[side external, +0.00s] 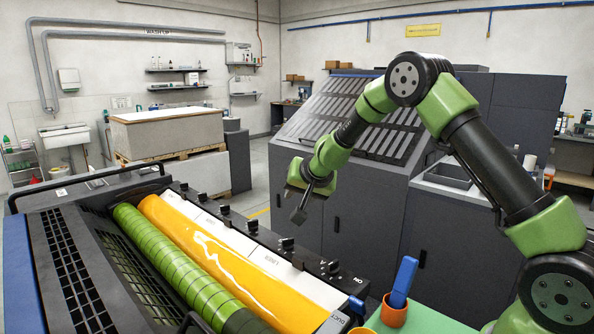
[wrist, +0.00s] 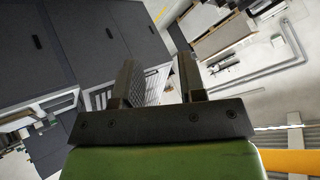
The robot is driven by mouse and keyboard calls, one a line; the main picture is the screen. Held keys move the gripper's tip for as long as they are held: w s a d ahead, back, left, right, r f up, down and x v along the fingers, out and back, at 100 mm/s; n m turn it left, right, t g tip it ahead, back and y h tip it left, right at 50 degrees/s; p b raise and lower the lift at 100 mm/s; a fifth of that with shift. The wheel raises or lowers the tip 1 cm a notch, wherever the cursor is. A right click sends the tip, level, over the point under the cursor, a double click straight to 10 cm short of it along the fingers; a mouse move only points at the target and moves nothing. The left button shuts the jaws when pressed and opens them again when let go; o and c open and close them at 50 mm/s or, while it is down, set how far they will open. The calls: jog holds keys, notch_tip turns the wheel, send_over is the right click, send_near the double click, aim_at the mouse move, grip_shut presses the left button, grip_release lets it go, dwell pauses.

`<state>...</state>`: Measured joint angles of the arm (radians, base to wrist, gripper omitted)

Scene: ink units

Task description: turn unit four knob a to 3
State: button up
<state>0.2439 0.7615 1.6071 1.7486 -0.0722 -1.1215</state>
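A row of small black knobs runs along the dark rail (side external: 240,222) of the ink unit in the side view. One knob (side external: 286,244) is near the middle of the rail and another knob (side external: 330,267) is at its near end. Unit numbers and knob letters are too small to read, so I cannot tell which is unit four knob a. My gripper (side external: 297,206) hangs above and beyond the rail, apart from the knobs. In the wrist view its two dark fingers (wrist: 157,78) stand apart with nothing between them. No knobs are clear in the wrist view.
A yellow inked roller (side external: 215,240) and a green roller (side external: 165,255) lie left of the rail. A blue-handled tool stands in an orange cup (side external: 394,312) on a green surface. A large dark cabinet (side external: 345,225) stands behind my gripper. Air above the rollers is free.

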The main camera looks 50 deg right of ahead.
jog(key=s+a+r+n+g+y, duration=0.2)
jog(key=s+a+r+n+y, duration=0.3)
jog(key=s+a+r+n, duration=0.1)
jog(key=shift+a+r, duration=0.75)
jog(key=shift+r, duration=0.55)
jog(key=o, duration=0.3)
jog(key=shift+f, duration=0.1)
jog(key=shift+o, duration=1)
jog(key=w+d+f+n+g, duration=0.1)
jog(key=w+d+f+g, duration=0.1)
jog(key=d+f, duration=0.4)
jog(key=shift+w+d+f+n+g+h, duration=0.3)
jog(key=shift+f+n+g+h, duration=0.15)
jog(key=shift+f, duration=0.5)
jog(key=g+h, duration=0.1)
jog(key=g, duration=0.3)
send_near(333, 262)
jog(key=shift+n+t, duration=0.25)
jog(key=shift+n, duration=0.1)
notch_tip(333, 262, down, 9)
jog(key=shift+s+a+f, duration=0.1)
jog(key=shift+a+f, duration=0.05)
